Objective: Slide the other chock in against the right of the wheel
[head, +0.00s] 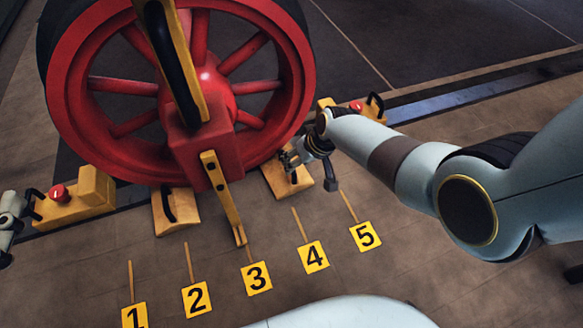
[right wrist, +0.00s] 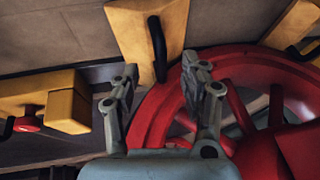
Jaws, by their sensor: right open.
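The red spoked wheel (head: 77,115) stands upright at the upper left of the head view and also shows in the right wrist view (right wrist: 151,125). The right chock (head: 299,186), a wooden-yellow wedge, lies by the wheel's lower right rim; whether they touch I cannot tell. Its black handle (right wrist: 157,48) lies ahead of and between the fingertips in the wrist view. My right gripper (head: 291,160) is open above this chock, and its spread fingers show in the wrist view (right wrist: 160,78). The other chock (head: 173,222) sits at the wheel's lower left. A small part of my left arm shows at the left edge.
A yellow block with a red button (head: 88,192) stands left of the wheel, and another (head: 357,106) is behind my right arm. A yellow lever (head: 222,190) hangs down before the wheel. Floor plates numbered 1 to 5 (head: 257,278) line the clear front floor.

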